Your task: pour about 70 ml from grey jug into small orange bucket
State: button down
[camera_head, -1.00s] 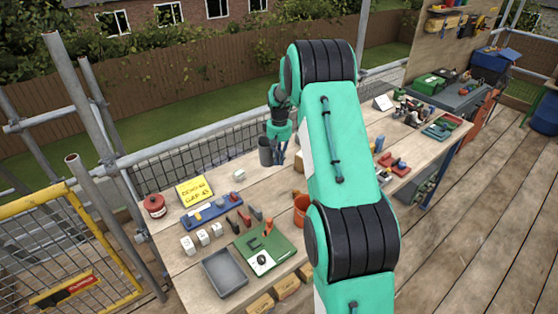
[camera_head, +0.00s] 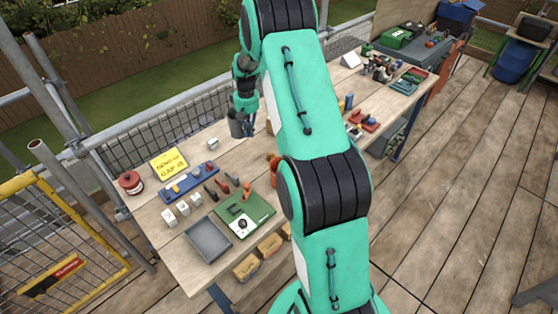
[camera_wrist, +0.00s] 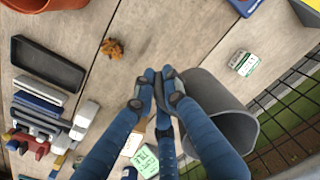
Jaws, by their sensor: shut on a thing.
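The grey jug (camera_head: 236,126) is at the back edge of the workbench and looks upright in the head view. My gripper (camera_head: 248,128) is beside it, at its right. In the wrist view the blue fingers of my gripper (camera_wrist: 158,88) are closed together at the near side of the jug (camera_wrist: 222,122), where the grip itself is partly hidden. I cannot tell whether the jug touches the bench, and its contents do not show. The small orange bucket (camera_head: 273,164) is partly hidden behind my arm; its rim shows at the top left of the wrist view (camera_wrist: 55,70).
The workbench (camera_head: 190,262) holds a yellow sign (camera_head: 169,164), a blue tray (camera_head: 190,183), a green mat (camera_head: 258,207), a grey tray (camera_head: 208,240) and a red tin (camera_head: 130,182). A mesh fence (camera_wrist: 290,120) runs close behind the jug.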

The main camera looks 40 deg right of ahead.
jog(key=s+a+m+p, duration=0.8)
jog(key=s+a+p, duration=0.9)
jog(key=s, duration=0.7)
jog(key=a, duration=0.2)
jog(key=shift+s+a, duration=0.3)
